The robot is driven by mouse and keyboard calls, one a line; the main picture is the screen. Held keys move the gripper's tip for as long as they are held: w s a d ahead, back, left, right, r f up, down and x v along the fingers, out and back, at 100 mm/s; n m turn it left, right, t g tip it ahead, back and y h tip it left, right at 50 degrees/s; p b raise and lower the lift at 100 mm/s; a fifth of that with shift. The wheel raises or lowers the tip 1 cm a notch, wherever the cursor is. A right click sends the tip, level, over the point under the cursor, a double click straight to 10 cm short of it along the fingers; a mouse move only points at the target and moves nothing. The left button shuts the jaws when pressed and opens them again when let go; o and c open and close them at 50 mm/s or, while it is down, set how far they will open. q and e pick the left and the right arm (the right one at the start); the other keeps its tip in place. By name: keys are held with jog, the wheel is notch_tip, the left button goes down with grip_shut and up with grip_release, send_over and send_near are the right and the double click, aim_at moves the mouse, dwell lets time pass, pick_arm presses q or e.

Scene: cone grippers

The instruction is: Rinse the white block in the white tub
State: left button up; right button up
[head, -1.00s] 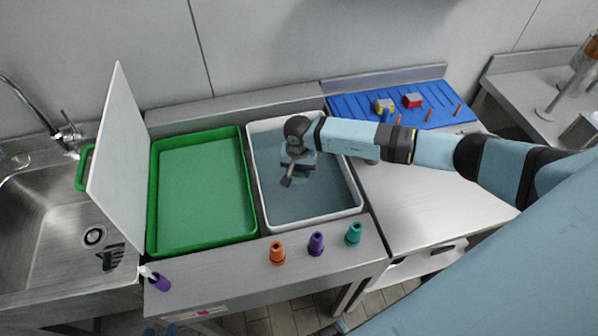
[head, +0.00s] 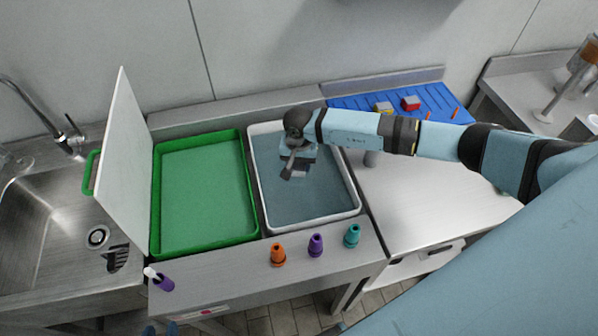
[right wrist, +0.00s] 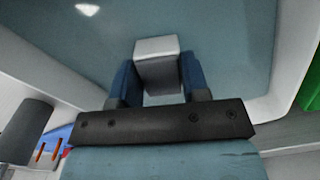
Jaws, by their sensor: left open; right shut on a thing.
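The white tub (head: 358,205) stands in the middle of the counter with grey-blue water (head: 315,200) in it. My right gripper (head: 288,172) reaches over the tub from the right and points down inside its rim. In the right wrist view, the white block (right wrist: 157,68) sits between the two blue fingers of that gripper (right wrist: 158,78), which are shut on it. The head view barely shows the block, and I cannot tell how deep it is in the water. My left gripper (head: 161,330) is open at the bottom edge, with only its blue fingertips showing.
A green tray (head: 205,247) adjoins the tub on the left, with an upright white board (head: 122,165) and a sink (head: 50,220) beyond. Orange (head: 278,254), purple (head: 316,245) and teal (head: 352,235) cones stand in front. A blue rack (head: 440,97) lies behind my right arm.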

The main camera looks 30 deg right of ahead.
aim_at(299, 164)
jog(key=shift+r+p, duration=1.55)
jog(key=shift+r, duration=2.1)
jog(key=shift+r, duration=0.1)
notch_tip(299, 164, up, 4)
jog(key=shift+f+p, duration=0.1)
jog(key=shift+p, duration=0.6)
